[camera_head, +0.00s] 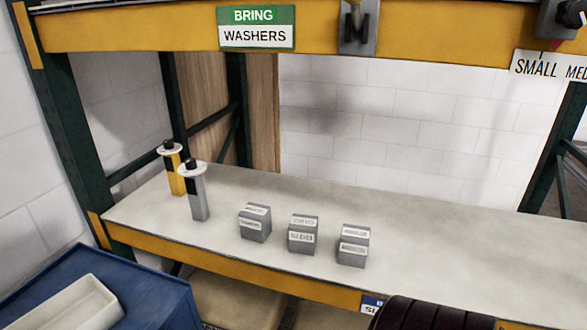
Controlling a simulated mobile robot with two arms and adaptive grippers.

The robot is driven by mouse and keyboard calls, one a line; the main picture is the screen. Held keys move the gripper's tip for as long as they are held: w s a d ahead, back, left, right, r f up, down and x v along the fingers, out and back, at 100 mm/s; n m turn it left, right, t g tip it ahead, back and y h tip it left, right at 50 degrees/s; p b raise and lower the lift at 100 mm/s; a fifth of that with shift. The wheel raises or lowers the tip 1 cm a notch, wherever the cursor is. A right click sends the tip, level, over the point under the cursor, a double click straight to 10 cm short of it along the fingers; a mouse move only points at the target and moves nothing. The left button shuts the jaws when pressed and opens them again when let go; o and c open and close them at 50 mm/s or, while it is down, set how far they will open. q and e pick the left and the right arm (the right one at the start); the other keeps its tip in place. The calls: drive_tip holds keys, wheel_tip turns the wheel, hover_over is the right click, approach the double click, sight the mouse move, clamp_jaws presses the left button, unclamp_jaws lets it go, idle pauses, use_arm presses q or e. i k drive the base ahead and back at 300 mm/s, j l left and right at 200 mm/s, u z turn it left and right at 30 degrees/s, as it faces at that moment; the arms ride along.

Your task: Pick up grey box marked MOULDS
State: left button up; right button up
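The label print is too small to read surely, so I cannot tell which one is marked MOULDS. The boxes stand apart from each other, upright on the shelf. Neither of my grippers shows in this view.
A yellow post (177,182) and a grey post (198,205) with white discs stand left of the boxes. A yellow beam carries a BRING WASHERS sign (256,27). A blue cabinet (150,298) holds a white tray (70,306). The shelf's right side is clear.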

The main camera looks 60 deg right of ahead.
sight(355, 240)
drive_tip(key=z, duration=1.8)
